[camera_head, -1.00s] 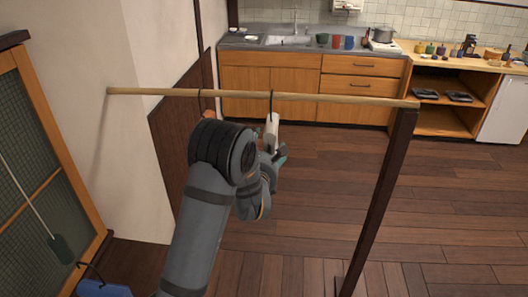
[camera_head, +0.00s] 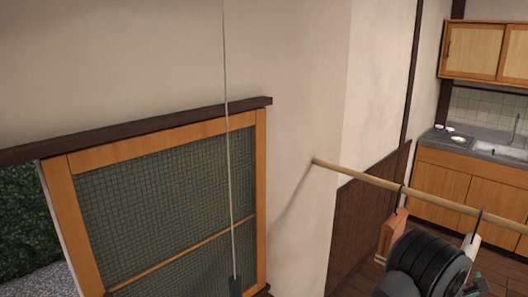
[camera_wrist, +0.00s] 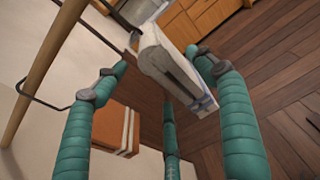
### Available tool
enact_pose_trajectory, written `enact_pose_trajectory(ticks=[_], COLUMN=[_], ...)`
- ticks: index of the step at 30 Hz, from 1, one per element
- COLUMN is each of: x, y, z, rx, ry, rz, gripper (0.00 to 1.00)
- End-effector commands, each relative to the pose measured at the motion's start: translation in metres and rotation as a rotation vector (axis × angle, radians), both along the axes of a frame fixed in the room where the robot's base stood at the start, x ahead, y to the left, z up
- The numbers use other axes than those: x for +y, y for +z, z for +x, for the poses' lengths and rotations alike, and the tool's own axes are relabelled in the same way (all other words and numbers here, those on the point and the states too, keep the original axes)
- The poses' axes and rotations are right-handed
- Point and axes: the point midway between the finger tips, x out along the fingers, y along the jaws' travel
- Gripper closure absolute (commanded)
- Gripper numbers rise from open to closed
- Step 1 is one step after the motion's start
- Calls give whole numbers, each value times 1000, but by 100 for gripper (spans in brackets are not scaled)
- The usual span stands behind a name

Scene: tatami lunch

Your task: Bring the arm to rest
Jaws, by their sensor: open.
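My gripper (camera_wrist: 160,72) has teal, segmented fingers, and they are spread open in the wrist view. A white, flat hanging item (camera_wrist: 172,68) with blue-grey stripes at its lower end sits between or just beyond the fingertips; whether they touch it is unclear. It also shows beside my arm in the head view (camera_head: 470,245). In the head view my gripper (camera_head: 477,287) is at the lower right edge, mostly cut off. My dark wrist joint hides part of the hanging items.
A wooden pole (camera_head: 430,196) runs from the wall, with dark hooks on it. An orange item with pale stripes (camera_wrist: 113,125) hangs beside the white one. A framed screen (camera_head: 170,190) stands at left, with a pull cord (camera_head: 229,140) before it. Kitchen cabinets (camera_head: 468,185) stand behind.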

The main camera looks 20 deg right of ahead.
Motion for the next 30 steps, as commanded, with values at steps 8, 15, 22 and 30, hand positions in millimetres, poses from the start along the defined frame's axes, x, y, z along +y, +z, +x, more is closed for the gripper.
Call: enact_pose_trajectory(ticks=[8,15,22,30], x=[-52,-73,-72,-72], y=[-9,7,17,17], z=[31,44,43,43], rx=[0,-1,0,-1], ry=[1,-1,-1,-1], rz=[-1,0,1,0], gripper=[30,30,30,30])
